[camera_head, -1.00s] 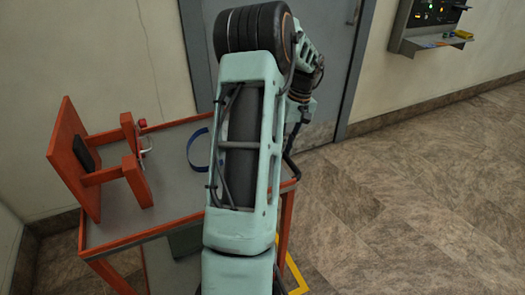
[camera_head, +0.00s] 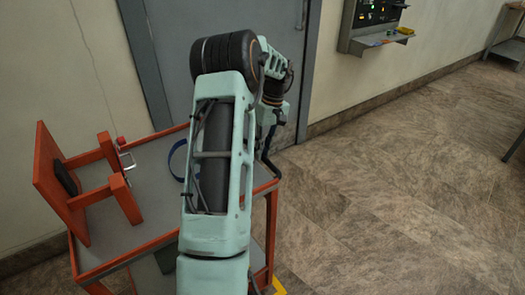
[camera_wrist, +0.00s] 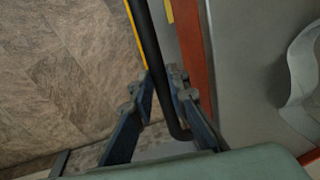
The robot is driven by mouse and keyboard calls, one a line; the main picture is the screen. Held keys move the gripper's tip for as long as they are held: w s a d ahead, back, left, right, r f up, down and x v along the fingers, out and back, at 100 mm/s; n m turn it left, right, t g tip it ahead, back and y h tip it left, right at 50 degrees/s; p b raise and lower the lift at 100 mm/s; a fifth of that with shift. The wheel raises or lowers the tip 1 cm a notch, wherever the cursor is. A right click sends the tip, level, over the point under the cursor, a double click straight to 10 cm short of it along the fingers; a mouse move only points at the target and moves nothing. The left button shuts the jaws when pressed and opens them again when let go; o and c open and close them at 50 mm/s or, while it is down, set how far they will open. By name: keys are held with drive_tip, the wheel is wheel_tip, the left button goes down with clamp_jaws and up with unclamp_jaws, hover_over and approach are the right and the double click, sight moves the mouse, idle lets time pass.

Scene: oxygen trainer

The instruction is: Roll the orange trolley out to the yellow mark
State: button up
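The orange trolley (camera_head: 125,258) stands at lower left in the head view, with a grey top and orange edges. Its dark handle bar (camera_wrist: 152,50) runs between the fingers of my gripper (camera_wrist: 160,82) in the wrist view. The fingers are closed in on the bar from both sides. In the head view my arm covers part of the trolley and hides the fingers. A bit of the yellow mark (camera_head: 279,286) shows on the floor by the trolley's near right leg. In the wrist view a yellow line (camera_wrist: 134,32) runs along the floor beside the handle.
An orange stand (camera_head: 62,185) with a black pad and a blue strap (camera_head: 176,160) are on the trolley top. A grey door (camera_head: 170,60) and wall are behind. A wall panel (camera_head: 372,25) hangs at upper right.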

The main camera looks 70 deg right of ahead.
drive_tip(key=o, duration=0.4)
drive_tip(key=r, duration=0.4)
drive_tip(key=s+d+r, duration=0.1)
drive_tip(key=r, duration=0.3)
drive_tip(key=d+r, duration=0.1)
drive_tip(key=r, duration=0.2)
drive_tip(key=shift+s+r, duration=0.15)
drive_tip(key=shift+r, duration=0.25)
